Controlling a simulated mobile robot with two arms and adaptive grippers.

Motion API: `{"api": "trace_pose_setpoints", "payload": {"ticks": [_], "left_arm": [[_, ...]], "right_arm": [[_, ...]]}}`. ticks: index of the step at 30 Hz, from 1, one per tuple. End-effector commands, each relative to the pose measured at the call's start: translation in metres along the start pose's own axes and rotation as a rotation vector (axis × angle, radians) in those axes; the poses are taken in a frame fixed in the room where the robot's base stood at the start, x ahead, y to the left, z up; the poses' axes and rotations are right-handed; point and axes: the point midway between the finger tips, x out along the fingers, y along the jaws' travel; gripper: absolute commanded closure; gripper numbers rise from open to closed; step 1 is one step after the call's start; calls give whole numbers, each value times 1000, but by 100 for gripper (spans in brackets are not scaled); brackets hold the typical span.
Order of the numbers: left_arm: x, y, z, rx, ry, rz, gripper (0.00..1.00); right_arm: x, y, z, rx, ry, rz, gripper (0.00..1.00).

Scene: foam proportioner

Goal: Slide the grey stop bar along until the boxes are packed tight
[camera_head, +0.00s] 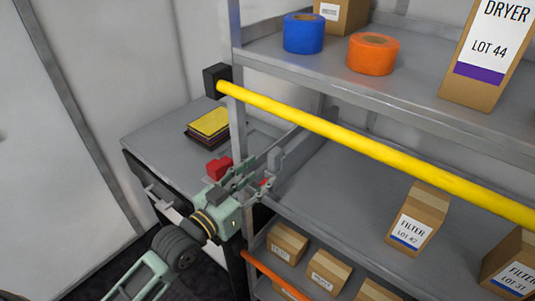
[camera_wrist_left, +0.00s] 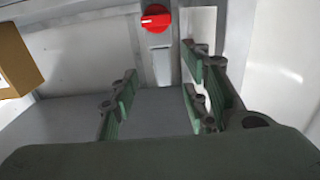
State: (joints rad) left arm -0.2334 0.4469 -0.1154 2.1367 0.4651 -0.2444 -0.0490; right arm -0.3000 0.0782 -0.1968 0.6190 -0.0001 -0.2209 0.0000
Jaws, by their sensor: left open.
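My left gripper (camera_head: 250,175) is at the left end of the middle shelf (camera_head: 330,185), its fingers apart and empty. In the left wrist view the open fingers (camera_wrist_left: 160,98) show nothing between them. A grey upright piece (camera_head: 275,159), possibly part of the stop bar, stands just beyond the fingers. In the wrist view a grey strip (camera_wrist_left: 160,65) under a red knob (camera_wrist_left: 156,18) lies ahead of the fingers; I cannot tell whether it is the bar.
A yellow rail (camera_head: 370,148) crosses in front of the shelf. The upper shelf holds blue tape (camera_head: 304,33), orange tape (camera_head: 373,53) and a DRYER box (camera_head: 488,50). Small boxes (camera_head: 328,273) sit below. A side table (camera_head: 160,137) holds a yellow-topped stack (camera_head: 209,124).

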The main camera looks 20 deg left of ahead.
Motion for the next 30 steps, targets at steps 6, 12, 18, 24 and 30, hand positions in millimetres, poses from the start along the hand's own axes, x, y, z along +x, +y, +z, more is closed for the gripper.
{"api": "trace_pose_setpoints", "payload": {"ticks": [6,12,18,24,30], "left_arm": [[22,0,-6,-1,11,1,58],[54,0,-6,0,9,1,58],[74,0,-4,-1,8,1,58],[78,0,-3,0,6,1,58],[77,0,-3,1,6,1,64]], "right_arm": [[-8,1,1,0,-2,1,60],[-16,2,1,-1,-3,2,60],[-19,4,1,-4,-3,4,60],[-19,3,0,-6,-1,2,60],[-19,3,0,-6,0,2,60]]}}
